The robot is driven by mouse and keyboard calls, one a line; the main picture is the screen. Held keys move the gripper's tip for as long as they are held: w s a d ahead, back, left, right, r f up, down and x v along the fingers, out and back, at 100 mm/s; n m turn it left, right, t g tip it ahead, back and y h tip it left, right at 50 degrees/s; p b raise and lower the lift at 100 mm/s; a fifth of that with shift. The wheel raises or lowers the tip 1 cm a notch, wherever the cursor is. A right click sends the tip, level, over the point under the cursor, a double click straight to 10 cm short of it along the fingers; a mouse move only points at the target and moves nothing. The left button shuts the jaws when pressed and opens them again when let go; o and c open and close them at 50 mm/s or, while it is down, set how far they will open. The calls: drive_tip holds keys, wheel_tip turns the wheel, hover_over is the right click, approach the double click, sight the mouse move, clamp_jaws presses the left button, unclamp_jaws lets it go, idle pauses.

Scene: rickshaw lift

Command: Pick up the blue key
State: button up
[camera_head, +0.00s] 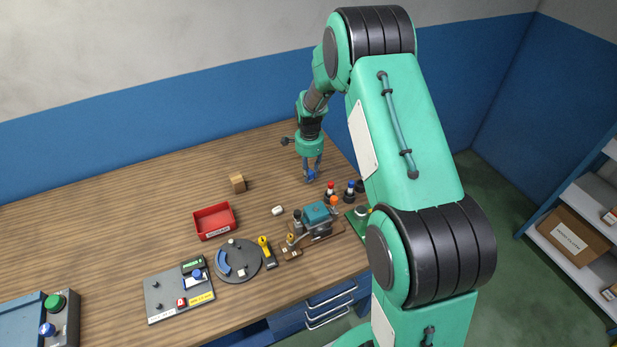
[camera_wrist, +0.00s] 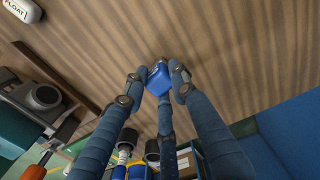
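The blue key appears as a small blue block with a dark end (camera_wrist: 159,79) among my fingertips in the wrist view. It also shows as a blue spot (camera_head: 311,175) under my gripper in the head view, low over the far right part of the table. My gripper (camera_head: 313,165) points down. In the wrist view, my gripper (camera_wrist: 159,74) has its fingers drawn in around the key, with the fingertips against its sides. Part of the key is hidden by the fingers. I cannot tell whether it touches the table.
Red-, blue- and orange-topped pieces (camera_head: 351,187) stand close by at the table's right edge. A teal machine (camera_head: 316,214), a white "FLOAT" piece (camera_head: 278,210), a red tray (camera_head: 214,222) and a wooden block (camera_head: 237,183) are nearer. The table (camera_head: 130,200) is clear at the back left.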

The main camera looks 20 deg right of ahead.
drive_tip(key=shift+r, duration=0.15)
wheel_tip(320, 180, up, 10)
drive_tip(key=shift+f+p, duration=0.1)
drive_tip(key=shift+p, duration=0.75)
idle(0.6)
